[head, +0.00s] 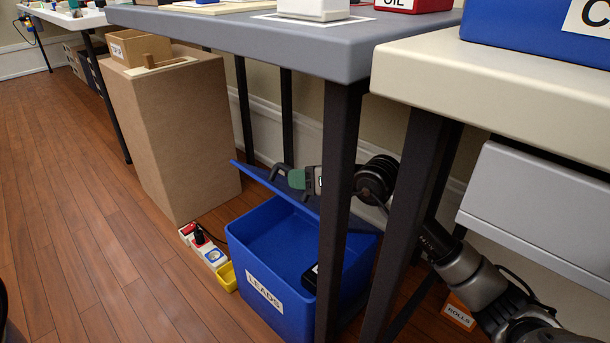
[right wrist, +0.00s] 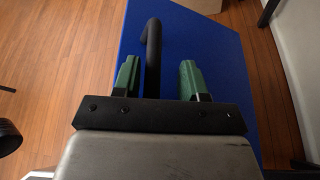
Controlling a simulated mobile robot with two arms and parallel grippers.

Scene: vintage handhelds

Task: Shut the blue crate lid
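The blue crate (head: 238,250) with a "LEADS" label stands on the floor under the grey table. Its blue lid (head: 262,181) is raised and slanted above the crate, so the inside shows. A dark item (head: 311,278) lies inside. My right gripper (head: 292,179) is over the lid, partly hidden by a table leg. In the right wrist view the green fingers (right wrist: 160,78) stand apart over the blue lid (right wrist: 225,70). A black bar handle (right wrist: 153,48) lies between them, closer to the left finger, with a clear gap on the right. My left gripper is not in view.
Dark table legs (head: 336,190) stand in front of the crate and my right arm. A "ROLLS" box (head: 458,313) is at right.

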